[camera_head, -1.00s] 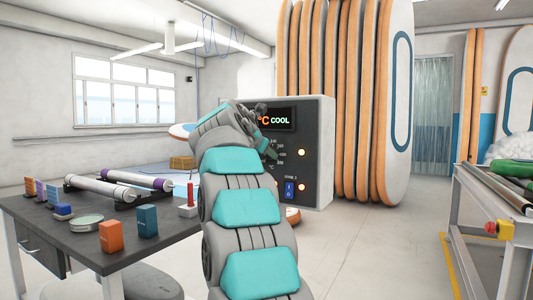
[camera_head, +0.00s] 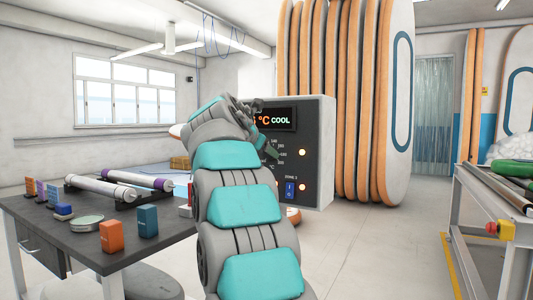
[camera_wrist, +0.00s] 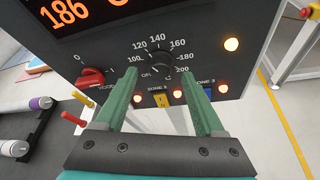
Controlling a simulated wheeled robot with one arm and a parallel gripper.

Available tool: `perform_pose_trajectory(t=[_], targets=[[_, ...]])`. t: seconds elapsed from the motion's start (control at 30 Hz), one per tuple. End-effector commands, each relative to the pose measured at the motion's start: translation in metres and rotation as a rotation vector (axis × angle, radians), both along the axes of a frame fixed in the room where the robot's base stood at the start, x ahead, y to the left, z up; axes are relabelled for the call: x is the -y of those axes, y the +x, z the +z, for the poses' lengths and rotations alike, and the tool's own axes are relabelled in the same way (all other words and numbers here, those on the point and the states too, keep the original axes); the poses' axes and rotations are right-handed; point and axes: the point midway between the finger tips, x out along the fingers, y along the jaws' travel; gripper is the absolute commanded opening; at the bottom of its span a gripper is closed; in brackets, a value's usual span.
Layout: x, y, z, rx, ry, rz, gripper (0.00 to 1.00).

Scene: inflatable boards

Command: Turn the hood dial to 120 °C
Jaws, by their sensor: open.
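The hood control box (camera_head: 315,125) is dark-faced with a light side. In the wrist view its black round dial (camera_wrist: 161,61) sits within a white scale from 100 to 200, with OFF below. I cannot make out where its pointer stands. The orange display (camera_wrist: 72,12) above reads 186. My gripper (camera_wrist: 158,72) is open, its green fingers pointing at the panel, one on each side of the dial's lower part. Whether they touch the dial is unclear. In the head view my gripper (camera_head: 266,143) hides the dial, and the display (camera_head: 274,119) reads COOL.
Lit indicators and a yellow switch (camera_wrist: 162,98) are below and right. A table (camera_head: 90,235) with rollers and small boxes stands left; a roller bench (camera_head: 490,205) stands right.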

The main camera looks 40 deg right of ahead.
Motion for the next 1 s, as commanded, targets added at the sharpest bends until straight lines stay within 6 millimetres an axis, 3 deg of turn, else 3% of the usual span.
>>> perform_pose_trajectory(t=[0.3,0.87,1.0], targets=[[-0.038,-0.022,0.016,-0.002,0.000,0.000,0.71],[-0.041,-0.024,0.017,-0.002,0.001,0.000,0.71],[-0.048,-0.025,0.006,0.016,0.047,-0.002,0.71]])
